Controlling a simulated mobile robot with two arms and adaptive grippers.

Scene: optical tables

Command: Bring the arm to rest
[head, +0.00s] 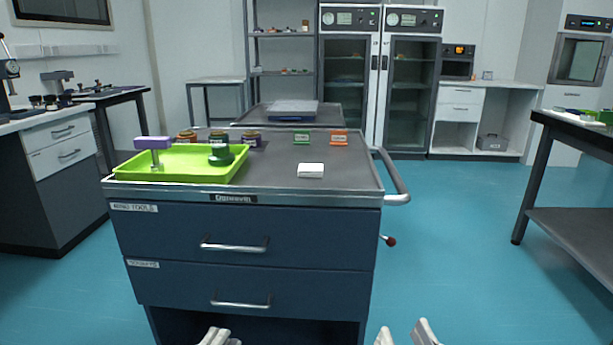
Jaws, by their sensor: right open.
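My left gripper (219,337) shows only its pale fingertips at the bottom edge, in front of the cart's lower part. The tips look close together, and the rest is cut off, so I cannot tell whether it is open or shut. My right gripper (404,333) shows two pale fingertips at the bottom edge, right of the cart's front. They stand apart with nothing between them, so it is open and empty. Both grippers appear low in the picture, below the cart top, and the arms behind them are out of view.
A dark blue drawer cart (330,225) stands ahead, with a side handle (396,180). On its top are a green tray (185,178) holding a few items, a white box (311,170) and several small jars and blocks. A dark table (580,215) stands right. Blue floor (460,240) between is clear.

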